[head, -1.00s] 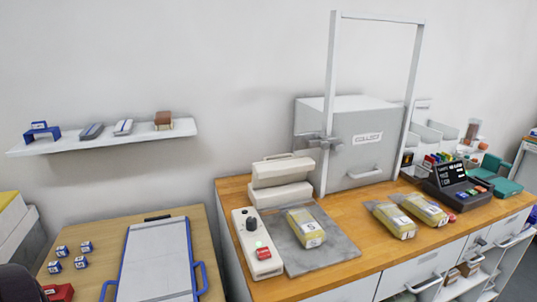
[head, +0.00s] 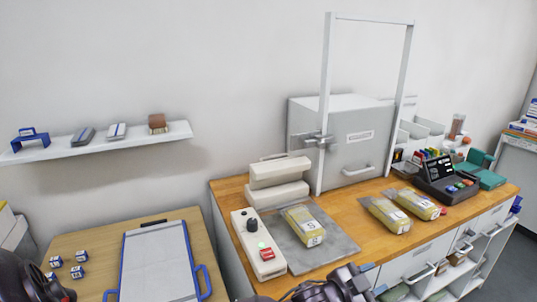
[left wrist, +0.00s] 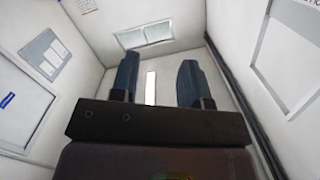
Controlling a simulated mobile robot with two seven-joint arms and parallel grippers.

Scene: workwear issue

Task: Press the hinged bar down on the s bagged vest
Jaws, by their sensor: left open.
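The bagged vest marked S (head: 300,217) lies on a grey plate (head: 336,250) on the wooden counter. Just behind it is a cream sealer whose upper bar (head: 281,171) stands raised, with a gap above its lower block (head: 278,195). The bag's far end lies close to this block; whether it reaches under the bar I cannot tell. My left gripper (head: 375,279) is open and empty at the bottom edge, in front of the counter and right of the S bag. The left wrist view shows its two dark fingers (left wrist: 160,82) apart with nothing between them. My right gripper is not in view.
A control box (head: 258,244) with a black knob and red button stands left of the plate. Two other bagged vests (head: 384,214) (head: 414,205) lie to the right. A grey cabinet (head: 345,150) with a tall white frame (head: 326,100) stands behind, near the sealer.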

